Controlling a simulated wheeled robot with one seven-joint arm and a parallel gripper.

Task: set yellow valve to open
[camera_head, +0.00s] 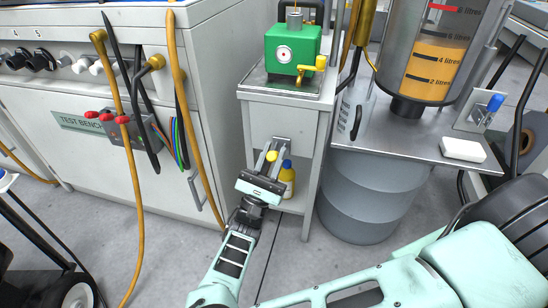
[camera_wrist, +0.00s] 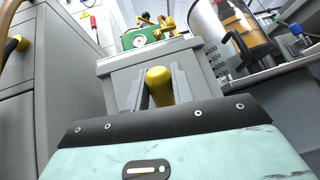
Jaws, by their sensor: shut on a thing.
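A yellow valve handle (camera_head: 271,156) with a rounded end sits low on the front of the grey stand, by a small metal plate (camera_head: 283,142). My gripper (camera_head: 270,163) reaches up to it from below, with one finger on each side. In the wrist view the yellow handle (camera_wrist: 158,86) fills the gap between the two grey fingers of my gripper (camera_wrist: 159,90), which are shut on it. The handle's base and most of its plate are hidden by the fingers, so its exact angle is hard to tell.
A green box (camera_head: 292,50) with a gauge and a yellow fitting tops the stand (camera_head: 311,103). A yellow bottle (camera_head: 288,180) stands on its lower shelf, close right of my gripper. A grey drum (camera_head: 358,195) is to the right; the test bench (camera_head: 160,185) with hanging hoses is left.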

